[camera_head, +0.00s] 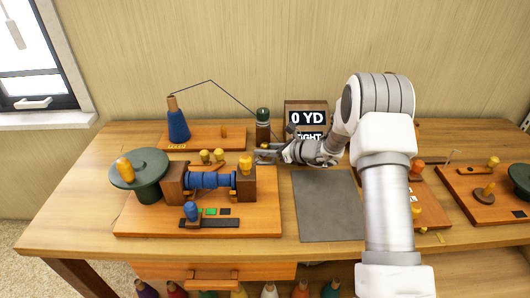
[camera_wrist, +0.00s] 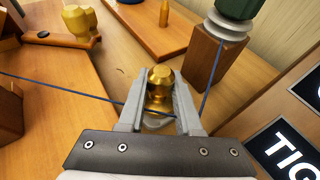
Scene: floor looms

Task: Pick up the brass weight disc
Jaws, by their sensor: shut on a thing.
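The brass weight disc (camera_wrist: 158,88) sits between the two fingers of my gripper (camera_wrist: 160,100) in the wrist view, with a rounded knob on top. The fingers are closed against its sides, and its lower part is partly hidden by them. A blue thread crosses in front of it at the fingers. In the head view my gripper (camera_head: 268,153) is over the table beside the green-topped wooden post (camera_head: 263,128); the disc is too small to make out clearly there. I cannot tell whether the disc is touching a surface.
The winder with blue thread (camera_head: 212,180) and yellow knobs stands left of my gripper. A blue cone (camera_head: 178,124) stands behind it. The "0 YD" display (camera_head: 306,118) is close behind my wrist. A bare grey mat (camera_head: 328,205) lies in front. The blue thread (camera_wrist: 60,86) runs nearby.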

